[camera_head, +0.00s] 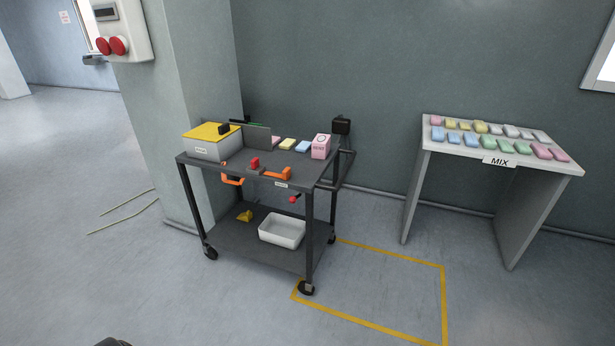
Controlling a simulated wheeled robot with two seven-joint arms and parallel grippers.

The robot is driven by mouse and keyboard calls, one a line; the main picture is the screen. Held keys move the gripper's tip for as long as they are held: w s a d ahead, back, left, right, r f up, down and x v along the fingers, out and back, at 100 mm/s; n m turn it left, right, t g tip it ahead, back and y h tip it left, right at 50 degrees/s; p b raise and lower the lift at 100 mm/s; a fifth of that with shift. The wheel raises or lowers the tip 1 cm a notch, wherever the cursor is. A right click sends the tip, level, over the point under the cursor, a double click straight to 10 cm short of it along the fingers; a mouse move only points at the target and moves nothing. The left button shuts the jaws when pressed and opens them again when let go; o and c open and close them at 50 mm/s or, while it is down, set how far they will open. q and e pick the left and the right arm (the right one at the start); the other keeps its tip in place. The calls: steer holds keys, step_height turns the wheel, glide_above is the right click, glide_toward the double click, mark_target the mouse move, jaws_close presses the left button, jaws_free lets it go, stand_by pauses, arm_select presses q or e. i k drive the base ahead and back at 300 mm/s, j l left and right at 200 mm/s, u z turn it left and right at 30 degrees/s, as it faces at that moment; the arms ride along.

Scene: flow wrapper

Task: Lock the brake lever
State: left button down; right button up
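A dark two-shelf cart (245,176) on casters stands against the wall corner. A small lever with a red ball knob (292,199) sticks out below the cart's top shelf at the front right; it looks like the brake lever. Its pivot is too small to make out, and I cannot tell its locked state. An orange handle (232,181) hangs at the front left edge, and another orange part (277,173) lies on the top edge.
A white box with a yellow lid (212,148), small packs and a pink box (321,146) stand on the cart. A white bin (281,231) is on the lower shelf. A yellow floor outline (443,300) lies right of the cart, before the MIX table (465,151). The front floor is clear.

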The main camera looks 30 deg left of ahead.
mark_target(292, 199)
steer(key=i+j, duration=0.15)
steer(key=j, duration=0.2)
steer(key=i+j, duration=0.1)
steer(key=j, duration=0.25)
steer(key=i+j, duration=0.15)
steer(key=j, duration=0.2)
steer(key=i+j+z, duration=0.1)
steer(key=j, duration=0.25)
steer(key=i+j, duration=0.15)
steer(key=j, duration=0.2)
steer(key=i+j, duration=0.1)
steer(key=j, duration=0.25)
